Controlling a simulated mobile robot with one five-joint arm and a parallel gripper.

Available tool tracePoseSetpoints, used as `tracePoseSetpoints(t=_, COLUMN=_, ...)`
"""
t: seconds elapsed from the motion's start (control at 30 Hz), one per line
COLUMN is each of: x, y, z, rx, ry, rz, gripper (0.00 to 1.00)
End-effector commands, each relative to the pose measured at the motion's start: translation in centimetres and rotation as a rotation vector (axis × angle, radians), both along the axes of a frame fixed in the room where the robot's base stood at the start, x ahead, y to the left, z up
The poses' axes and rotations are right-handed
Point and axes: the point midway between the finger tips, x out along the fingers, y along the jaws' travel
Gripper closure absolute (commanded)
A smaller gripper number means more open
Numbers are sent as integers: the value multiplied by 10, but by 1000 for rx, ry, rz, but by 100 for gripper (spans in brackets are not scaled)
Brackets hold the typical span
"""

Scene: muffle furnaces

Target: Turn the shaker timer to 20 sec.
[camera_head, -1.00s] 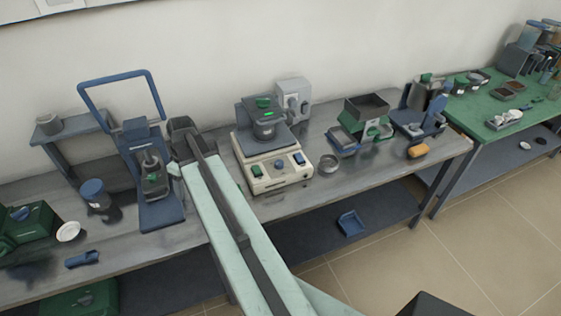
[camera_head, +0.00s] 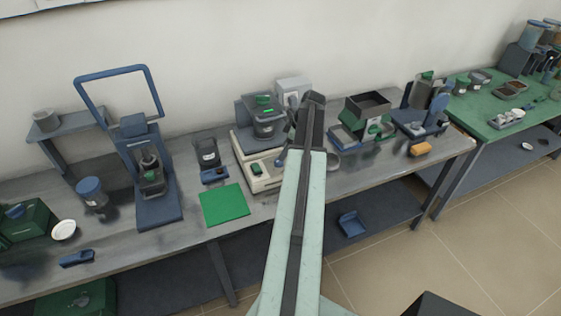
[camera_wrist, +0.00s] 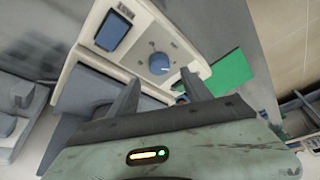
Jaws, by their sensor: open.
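The shaker (camera_head: 264,184) is a beige box on the grey bench, with a dark platform holding a dark round vessel with a green-lit display (camera_head: 265,98). My arm hides the right part of its front panel in the head view. The wrist view shows the panel (camera_wrist: 140,50) with a round blue knob (camera_wrist: 159,62) bearing a small pale mark, and a blue rectangular part (camera_wrist: 113,30) beside a label. My gripper (camera_wrist: 160,79) is open and empty, with its two fingers apart on either side of the knob in the picture. I cannot tell its height above the panel.
A green mat (camera_head: 224,205) lies on the bench left of the shaker, with a dark cup (camera_head: 207,152) behind it. A blue stand (camera_head: 152,180) is farther left. A sieve-like box (camera_head: 366,108) and an orange item (camera_head: 420,149) lie to the right.

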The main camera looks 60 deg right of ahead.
Motion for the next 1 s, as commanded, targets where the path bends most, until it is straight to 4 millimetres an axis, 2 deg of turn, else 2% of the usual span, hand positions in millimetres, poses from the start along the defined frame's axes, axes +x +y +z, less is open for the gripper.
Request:
tracePoseSetpoints(t=0.03, x=3, y=1, z=-17, rx=0, ry=0, rz=1, gripper=43)
tracePoseSetpoints(t=0.23, x=16, y=6, z=-49, rx=0, ry=0, rz=0, gripper=43)
tracePoseSetpoints(t=0.33, x=19, y=7, z=-53, rx=0, ry=1, rz=-1, gripper=43)
tracePoseSetpoints(t=0.57, x=19, y=7, z=-51, rx=0, ry=1, rz=-2, gripper=43)
tracePoseSetpoints(t=0.77, x=19, y=7, z=-51, rx=0, ry=1, rz=-2, gripper=95)
tracePoseSetpoints(t=0.8, x=19, y=7, z=-51, rx=0, ry=1, rz=-2, gripper=100)
tracePoseSetpoints(t=1.0, x=19, y=7, z=-51, rx=0, ry=1, rz=-14, gripper=100)
